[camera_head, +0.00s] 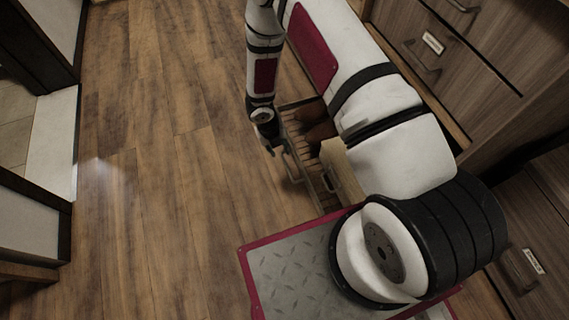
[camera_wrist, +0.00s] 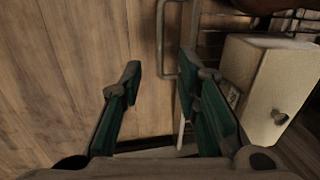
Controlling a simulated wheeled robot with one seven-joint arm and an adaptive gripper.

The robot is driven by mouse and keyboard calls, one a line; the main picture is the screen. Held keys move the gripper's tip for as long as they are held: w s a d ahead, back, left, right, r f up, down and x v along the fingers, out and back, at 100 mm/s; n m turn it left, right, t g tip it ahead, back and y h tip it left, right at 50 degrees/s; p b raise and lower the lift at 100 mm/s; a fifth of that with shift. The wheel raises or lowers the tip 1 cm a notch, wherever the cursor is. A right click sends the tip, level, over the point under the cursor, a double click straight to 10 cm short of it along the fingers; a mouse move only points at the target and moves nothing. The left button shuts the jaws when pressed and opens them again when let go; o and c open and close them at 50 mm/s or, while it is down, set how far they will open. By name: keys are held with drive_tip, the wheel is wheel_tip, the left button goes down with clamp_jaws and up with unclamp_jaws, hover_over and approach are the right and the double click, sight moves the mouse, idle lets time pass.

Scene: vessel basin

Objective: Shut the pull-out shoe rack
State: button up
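The pull-out shoe rack (camera_head: 297,126) stands out from the cabinet on the right, low over the floor. It has a slatted wooden base and is partly hidden by my arm. Its grey bar handle (camera_head: 291,168) is on the floor-facing front. In the wrist view, the handle (camera_wrist: 160,45) shows ahead, between the lines of my two green-padded fingers. My gripper (camera_wrist: 162,68) is open, with nothing held. In the head view, my gripper (camera_head: 270,148) is just beside the rack's front, near the handle; I cannot tell whether they touch.
A cream box with a knob (camera_wrist: 262,92) sits in the rack, with brown shoe-like items (camera_head: 320,133) behind it. Wooden drawers with handles (camera_head: 425,62) line the right. Open wooden floor (camera_head: 165,170) lies left, bounded by pale walls.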

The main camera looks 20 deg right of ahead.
sight(286, 165)
drive_tip(key=f+b, duration=0.2)
drive_tip(key=f, duration=0.2)
drive_tip(key=d+f+b, duration=0.1)
drive_tip(key=f, duration=0.3)
drive_tip(key=d+f+b, duration=0.1)
drive_tip(key=f+b, duration=0.1)
drive_tip(key=f, duration=0.2)
drive_tip(key=shift+d+b, duration=0.25)
drive_tip(key=shift+b, duration=0.05)
clamp_jaws()
